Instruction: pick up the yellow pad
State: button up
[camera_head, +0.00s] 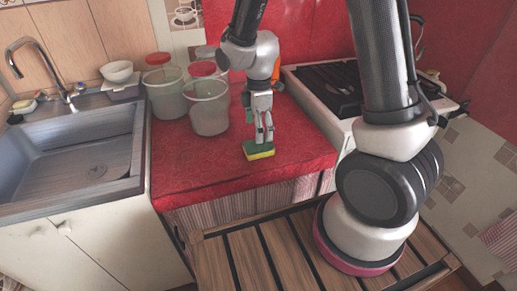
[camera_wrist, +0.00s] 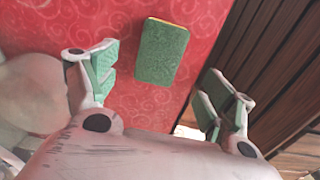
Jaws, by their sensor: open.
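The yellow pad (camera_head: 259,150) lies flat on the red oilcloth counter (camera_head: 200,175), near its front edge. It has a green top and a yellow side. In the wrist view the pad (camera_wrist: 162,50) shows its green face, with a thin yellow edge at the top. My gripper (camera_head: 264,138) is above the pad, pointing down. In the wrist view my gripper (camera_wrist: 165,85) is open, with one finger to each side of the pad and nothing between the pads touching it. The exact height of the fingertips over the pad is hard to tell.
Several clear jars with red lids (camera_head: 208,105) stand behind and left of the gripper. A sink (camera_head: 75,155) is at the left, a stove (camera_head: 330,88) at the right. A slatted wooden surface (camera_head: 245,255) lies below the counter's front. The counter left of the pad is clear.

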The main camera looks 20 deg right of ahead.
aim_at(259, 145)
notch_tip(259, 145, down, 8)
jog(key=shift+r, duration=0.15)
dwell(0.3)
jog(key=c, duration=0.8)
jog(key=shift+r, duration=0.1)
notch_tip(259, 145, up, 10)
jog(key=shift+c, duration=1)
